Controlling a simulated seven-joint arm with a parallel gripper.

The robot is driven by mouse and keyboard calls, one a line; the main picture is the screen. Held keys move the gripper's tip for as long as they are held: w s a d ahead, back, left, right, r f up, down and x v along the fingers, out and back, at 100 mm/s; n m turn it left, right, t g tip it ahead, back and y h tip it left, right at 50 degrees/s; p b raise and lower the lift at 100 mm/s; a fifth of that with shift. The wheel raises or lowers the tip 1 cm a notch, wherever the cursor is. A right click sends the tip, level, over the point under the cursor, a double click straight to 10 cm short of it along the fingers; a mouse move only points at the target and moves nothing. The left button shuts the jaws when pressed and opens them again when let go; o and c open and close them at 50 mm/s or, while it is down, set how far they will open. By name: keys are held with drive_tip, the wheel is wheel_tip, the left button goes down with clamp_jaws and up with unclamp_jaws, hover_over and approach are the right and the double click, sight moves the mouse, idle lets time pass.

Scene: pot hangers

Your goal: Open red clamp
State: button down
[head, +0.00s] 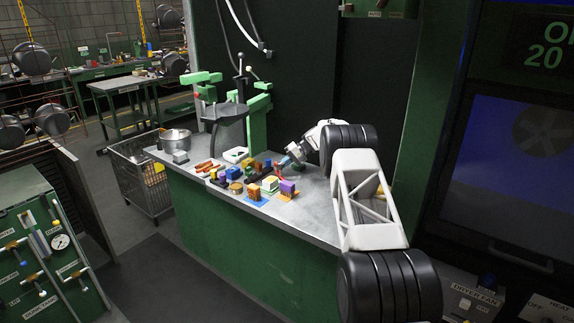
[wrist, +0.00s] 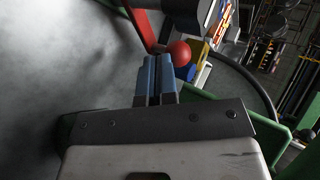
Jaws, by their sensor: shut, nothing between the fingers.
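The red clamp shows in the wrist view as a red bar (wrist: 140,25) with a round red ball (wrist: 180,53) close by, just beyond my fingertips. In the head view a small red part (head: 278,172) shows on the bench just below my gripper, and most of it is hard to make out. My gripper (wrist: 157,62) has two blue fingers side by side, shut and empty. In the head view my gripper (head: 285,161) is low over the right part of the bench. I cannot tell whether the fingers touch the red ball.
Several coloured blocks (head: 257,190) stand along the bench front, left of my gripper. The grey bench top (head: 315,205) is bare toward the right.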

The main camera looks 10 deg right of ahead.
drive_tip(key=shift+w+a+n+g, duration=0.1)
drive_tip(key=shift+a+n+g, duration=0.2)
drive_tip(key=shift+w+a, duration=0.15)
drive_tip(key=shift+a, duration=0.6)
drive_tip(key=shift+d, duration=0.15)
